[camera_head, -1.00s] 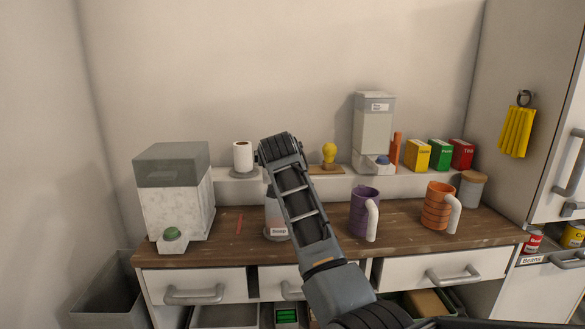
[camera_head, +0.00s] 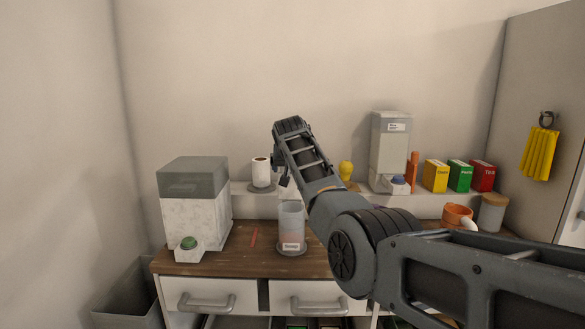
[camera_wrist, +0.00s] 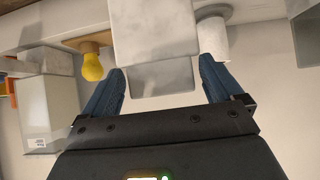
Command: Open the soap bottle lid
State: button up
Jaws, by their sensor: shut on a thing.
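The soap bottle (camera_head: 291,232), a clear grey cylinder with a label, stands on the wooden counter in the head view. Its top looks open. My gripper (camera_head: 283,181) is above it, at the end of my raised arm. In the wrist view my gripper (camera_wrist: 162,68) has its two blue fingers on either side of a pale, blocky lid (camera_wrist: 160,76) and is shut on it. A larger white marbled part (camera_wrist: 152,30) of the lid extends beyond the fingers. In the head view a pale part of the lid (camera_head: 290,190) shows just above the bottle, partly hidden.
A white box with a grey top (camera_head: 193,205) stands left on the counter. Behind, the shelf holds a paper roll (camera_head: 261,172), a yellow bulb (camera_head: 346,171) and a dispenser (camera_head: 390,145). An orange mug (camera_head: 457,215) stands right. My arm hides the counter's right side.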

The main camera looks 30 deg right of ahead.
jog(key=shift+w+r, duration=0.15)
jog(key=shift+r, duration=0.35)
jog(key=o, duration=1.1)
jog(key=shift+o, duration=0.2)
jog(key=shift+f, duration=0.2)
jog(key=b+v, duration=0.1)
jog(key=v, duration=0.6)
jog(key=shift+s+r, duration=0.25)
jog(key=shift+s, duration=0.05)
jog(key=shift+a+f, duration=0.1)
